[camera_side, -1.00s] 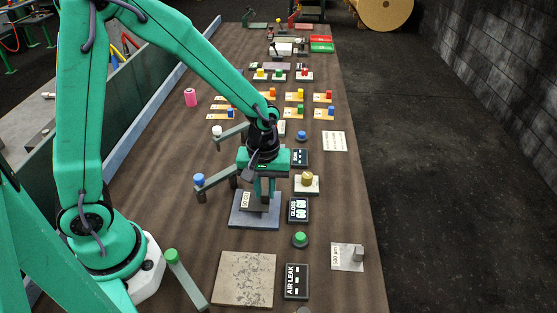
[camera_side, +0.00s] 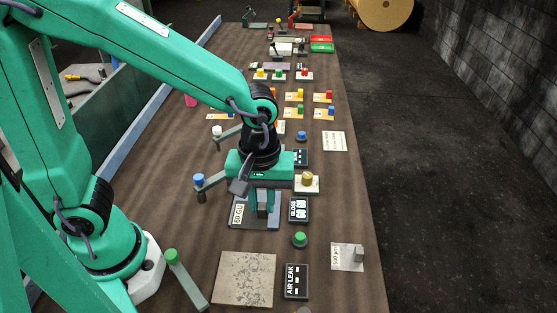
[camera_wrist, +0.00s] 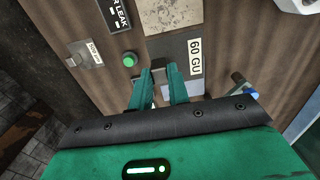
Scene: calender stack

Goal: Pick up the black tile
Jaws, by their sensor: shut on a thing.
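A dark tile (camera_side: 250,208) with a white "60 GU" label lies over a blue-grey plate (camera_side: 272,224) in the middle of the table. It also shows in the wrist view as a dark surface (camera_wrist: 178,50) beyond the fingertips, its label to the right. My gripper (camera_side: 262,203) points down at the tile. In the wrist view my gripper's (camera_wrist: 158,88) two green fingers are closed on a small grey block at the tile, which I take to be its grip. How the block joins the tile is hidden. I cannot tell whether the tile is clear of the plate.
A black gloss meter (camera_side: 299,209) and a brass weight (camera_side: 307,178) on a pale pad stand close on the right. A green button (camera_side: 299,239) is nearer the front. A grey post with a blue knob (camera_side: 199,180) is at left. A speckled slab (camera_side: 244,279) lies in front.

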